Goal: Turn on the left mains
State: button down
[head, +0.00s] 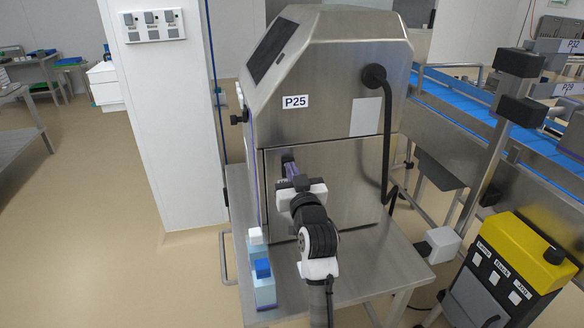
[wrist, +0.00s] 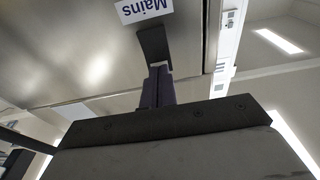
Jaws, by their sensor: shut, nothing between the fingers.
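The steel machine marked P25 (head: 330,122) stands on a steel table in the head view. In the wrist view a white label reading "Mains" (wrist: 143,9) shows upside down on its steel face. A dark handle-like part (wrist: 154,44), seemingly the mains switch, is just beside the label. My gripper (head: 289,167) is at the machine's front panel, with its purplish fingers shut and empty. In the wrist view the fingertips (wrist: 160,70) meet or overlap the near end of the dark part; I cannot tell if they touch. The switch's on or off position is unclear.
Blue-and-white bottles (head: 263,285) stand on the table's left side (head: 375,280). A black hose (head: 387,140) hangs on the machine's right. A blue conveyor (head: 450,98) and a yellow-topped control box (head: 515,255) are at right. A white pillar carries a socket panel (head: 152,26).

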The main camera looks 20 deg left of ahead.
dwell(0.3)
jog(key=shift+w+a+p, duration=0.15)
jog(key=shift+w+p, duration=0.1)
jog(key=shift+p, duration=0.35)
